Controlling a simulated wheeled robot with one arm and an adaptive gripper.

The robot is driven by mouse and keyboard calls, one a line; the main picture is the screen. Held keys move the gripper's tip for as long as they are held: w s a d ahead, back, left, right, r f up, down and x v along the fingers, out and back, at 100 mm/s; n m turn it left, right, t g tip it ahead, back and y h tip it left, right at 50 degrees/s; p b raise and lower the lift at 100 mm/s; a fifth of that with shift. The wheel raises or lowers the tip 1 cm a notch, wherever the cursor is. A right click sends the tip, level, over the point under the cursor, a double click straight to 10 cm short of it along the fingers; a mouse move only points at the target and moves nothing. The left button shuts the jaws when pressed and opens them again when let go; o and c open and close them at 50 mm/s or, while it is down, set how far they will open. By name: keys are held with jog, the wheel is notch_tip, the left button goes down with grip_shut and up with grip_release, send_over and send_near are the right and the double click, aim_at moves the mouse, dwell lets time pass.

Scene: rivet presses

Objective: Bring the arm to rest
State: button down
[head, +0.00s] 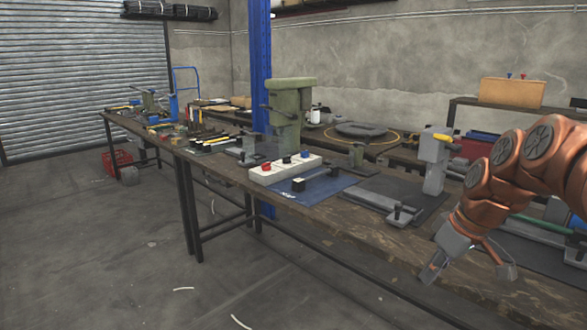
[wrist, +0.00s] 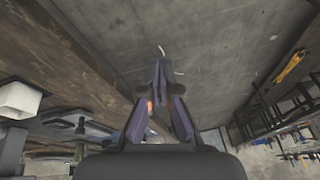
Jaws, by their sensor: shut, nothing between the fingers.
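My copper-coloured arm (head: 520,165) reaches in from the right edge of the head view, bent downward. My gripper (head: 432,270) hangs at its end, pointing down and to the left, in front of the workbench's near edge. In the wrist view my gripper (wrist: 160,72) has its dark fingers meeting at the tips, with nothing between them. Bare floor lies beyond the fingertips there.
The long wooden workbench (head: 350,235) carries a green press (head: 290,112), a white button box (head: 285,168), a blue mat (head: 325,187) and a grey press (head: 435,160). A blue post (head: 260,60) stands behind. The concrete floor (head: 130,250) at left is mostly open.

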jog(key=s+a+f+m+g+h, duration=0.1)
jog(key=s+a+f, duration=0.2)
jog(key=s+a, duration=0.15)
jog(key=s+a+f+m+g, duration=0.1)
jog(key=s+a+f, duration=0.1)
jog(key=s+a, duration=0.3)
jog(key=s+f+m+g+h, duration=0.15)
jog(key=s+f, duration=0.25)
jog(key=s, duration=0.5)
jog(key=s+f+m+g+h, duration=0.1)
jog(key=s+f+m+g, duration=0.2)
jog(key=s, duration=0.6)
notch_tip(320, 180, up, 21)
jog(key=t+p, duration=0.2)
jog(key=p, duration=1.8)
jog(key=shift+s+a+p, duration=0.25)
jog(key=shift+p, duration=0.1)
jog(key=shift+d+f+y, duration=0.1)
jog(key=shift+f+y, duration=0.05)
jog(key=shift+y, duration=0.1)
